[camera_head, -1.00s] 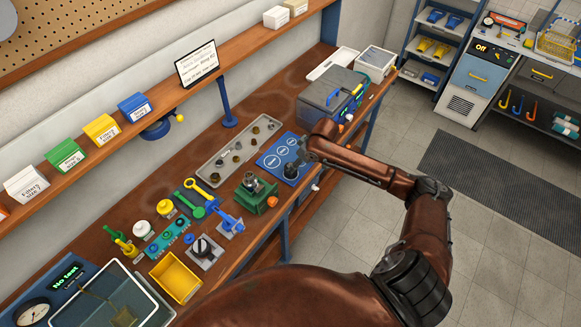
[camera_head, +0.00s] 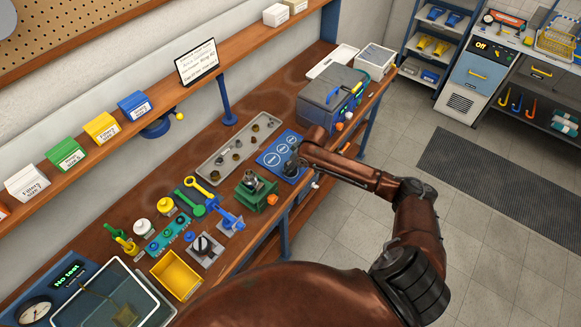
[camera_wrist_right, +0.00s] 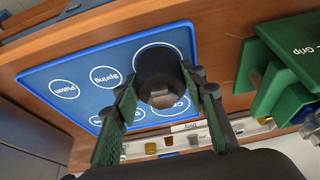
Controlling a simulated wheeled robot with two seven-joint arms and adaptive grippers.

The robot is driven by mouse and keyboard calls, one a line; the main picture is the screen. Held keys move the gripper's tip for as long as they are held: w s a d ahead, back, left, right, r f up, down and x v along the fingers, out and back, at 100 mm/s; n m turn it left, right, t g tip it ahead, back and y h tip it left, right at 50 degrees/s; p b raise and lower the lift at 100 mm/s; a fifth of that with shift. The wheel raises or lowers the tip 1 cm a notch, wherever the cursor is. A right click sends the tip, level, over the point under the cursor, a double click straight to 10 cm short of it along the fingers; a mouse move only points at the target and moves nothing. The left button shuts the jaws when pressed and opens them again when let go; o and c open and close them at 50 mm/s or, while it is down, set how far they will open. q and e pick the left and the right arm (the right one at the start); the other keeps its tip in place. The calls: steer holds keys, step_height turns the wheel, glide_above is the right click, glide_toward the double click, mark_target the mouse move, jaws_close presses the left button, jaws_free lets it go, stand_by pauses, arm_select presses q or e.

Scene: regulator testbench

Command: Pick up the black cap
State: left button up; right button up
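The black cap (camera_wrist_right: 160,78) is a dark round cup-like piece, seen in the right wrist view at a blue mat (camera_wrist_right: 60,62) with white labelled circles. My right gripper (camera_wrist_right: 166,92) reaches over the mat with its two green-padded fingers, one on each side of the cap. The fingers stand apart, and a narrow gap shows between the right-hand finger and the cap. In the head view my right gripper (camera_head: 293,164) is small and dark over the mat (camera_head: 271,160), and it largely hides the cap. My left gripper is out of view.
A green grip block (camera_head: 257,195) stands beside the mat; it shows at the right of the right wrist view (camera_wrist_right: 290,62). A grey tray (camera_head: 213,166) with small parts lies behind the mat. A grey-blue toolbox (camera_head: 327,100) stands on the far side.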

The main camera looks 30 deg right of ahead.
steer(key=c, duration=0.6)
steer(key=shift+c, duration=0.2)
